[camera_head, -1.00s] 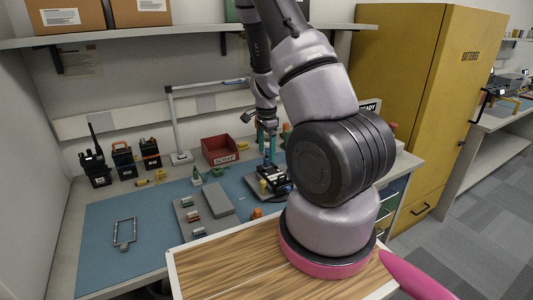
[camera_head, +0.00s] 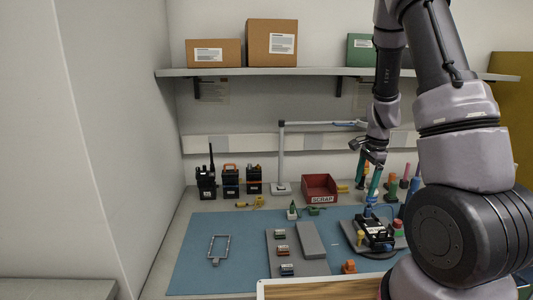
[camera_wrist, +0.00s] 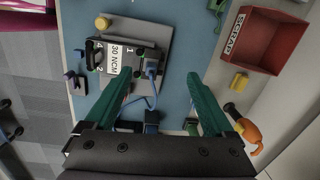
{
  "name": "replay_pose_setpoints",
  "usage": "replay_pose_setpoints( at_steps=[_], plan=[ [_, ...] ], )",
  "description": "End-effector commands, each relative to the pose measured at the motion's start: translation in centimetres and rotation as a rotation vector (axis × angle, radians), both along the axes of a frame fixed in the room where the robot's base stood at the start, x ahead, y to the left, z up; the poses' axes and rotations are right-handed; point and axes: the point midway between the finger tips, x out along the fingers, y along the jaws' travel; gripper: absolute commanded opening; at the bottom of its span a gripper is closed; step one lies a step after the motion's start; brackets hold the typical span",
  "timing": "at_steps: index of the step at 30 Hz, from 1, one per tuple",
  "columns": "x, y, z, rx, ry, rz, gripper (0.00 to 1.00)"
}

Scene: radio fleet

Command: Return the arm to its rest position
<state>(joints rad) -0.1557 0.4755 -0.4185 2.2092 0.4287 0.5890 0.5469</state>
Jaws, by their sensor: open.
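My gripper (camera_head: 370,182) is above the right part of the blue mat (camera_head: 195,268), fingers pointing down. In the wrist view my gripper (camera_wrist: 160,90) shows two green fingers spread wide apart with nothing between the tips. Below it is a black device (camera_head: 374,232) on a grey stand, labelled "30 NCM" (camera_wrist: 117,60) in the wrist view. A blue cable (camera_wrist: 152,82) runs from the device. In the head view the gripper partly overlaps the tools behind it.
A red SCRAP bin (camera_head: 320,187) stands at the back, near a lamp stand (camera_head: 282,160). Several radios (camera_head: 230,181) stand at the back left. A metal frame (camera_head: 219,248) lies on the mat. A shelf (camera_head: 300,71) with boxes hangs above. The left of the mat has free room.

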Motion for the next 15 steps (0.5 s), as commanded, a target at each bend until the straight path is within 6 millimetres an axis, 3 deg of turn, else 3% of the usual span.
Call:
replay_pose_setpoints(
  at_steps=[1,3,8,15],
  plan=[
    [0.0,0.9,2.5,0.023,-0.041,0.041,0.88],
    [-0.4,2.2,5.7,0.047,-0.091,0.113,0.88],
    [-2.3,4.8,12.4,0.073,-0.201,0.281,0.88],
    [-7.0,7.7,21.2,0.042,-0.372,0.538,0.88]
  ],
)
